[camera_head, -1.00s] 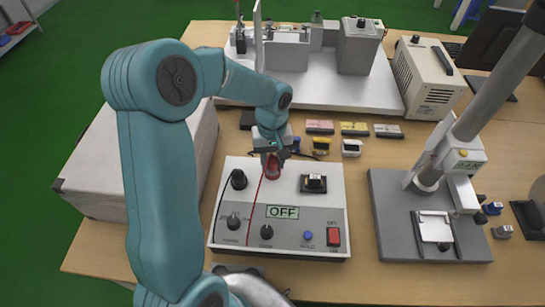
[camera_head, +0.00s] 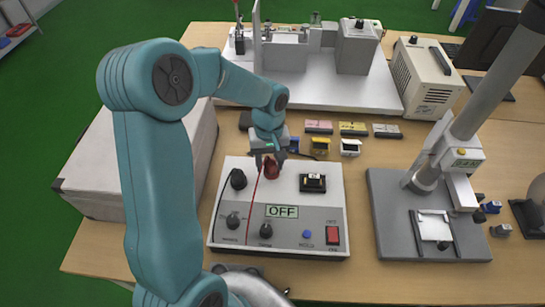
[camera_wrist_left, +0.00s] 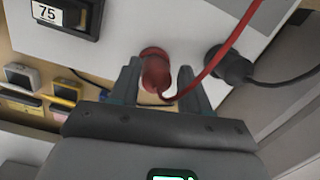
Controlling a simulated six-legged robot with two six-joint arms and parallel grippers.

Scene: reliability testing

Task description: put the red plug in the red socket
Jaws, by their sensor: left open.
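The red plug (camera_head: 272,169) stands at the red socket on the upper middle of the grey-white test box (camera_head: 330,210). In the left wrist view the plug (camera_wrist_left: 157,74) meets a round red rim (camera_wrist_left: 153,53), which looks like the red socket, and appears seated in it. A red cable runs from the plug across the box. My left gripper (camera_head: 269,160) is open at the plug. In the left wrist view its fingers (camera_wrist_left: 160,68) stand on either side of the plug, with visible gaps. My right gripper is not in view.
A black plug with a cable (camera_head: 238,179) stands left of the red one. A black meter (camera_head: 313,183) is to the right. A stand (camera_head: 425,175) rises further right. Several small coloured blocks lie behind.

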